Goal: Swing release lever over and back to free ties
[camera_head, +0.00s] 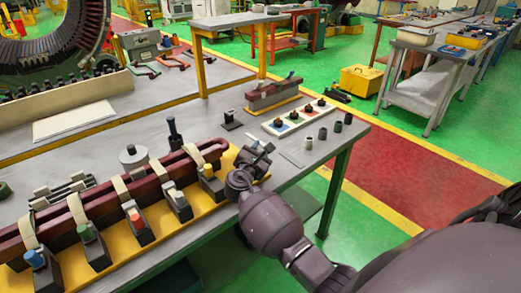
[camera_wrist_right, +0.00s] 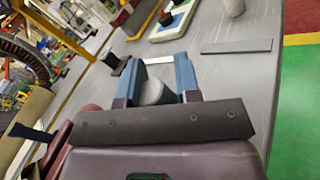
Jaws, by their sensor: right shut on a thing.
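A dark red coil bar (camera_head: 100,200) lies in a yellow fixture (camera_head: 205,213), with pale ties (camera_head: 122,188) looped around it. A row of clamps with coloured knobs, such as the yellow knob (camera_head: 208,170), stands along its front. My right gripper (camera_head: 256,152) is at the right end of the fixture. In the right wrist view its blue fingers (camera_wrist_right: 160,88) are shut on a grey cylindrical piece (camera_wrist_right: 153,92). I cannot tell whether this is the release lever's handle; the gripper hides much of that end. My left gripper is not in view.
A dark blue upright post (camera_head: 173,131) and a pale round weight (camera_head: 133,158) stand behind the bar. A small coil sample (camera_head: 270,94), a strip of coloured pads (camera_head: 298,118) and several small cylinders are on the bench behind my right gripper.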

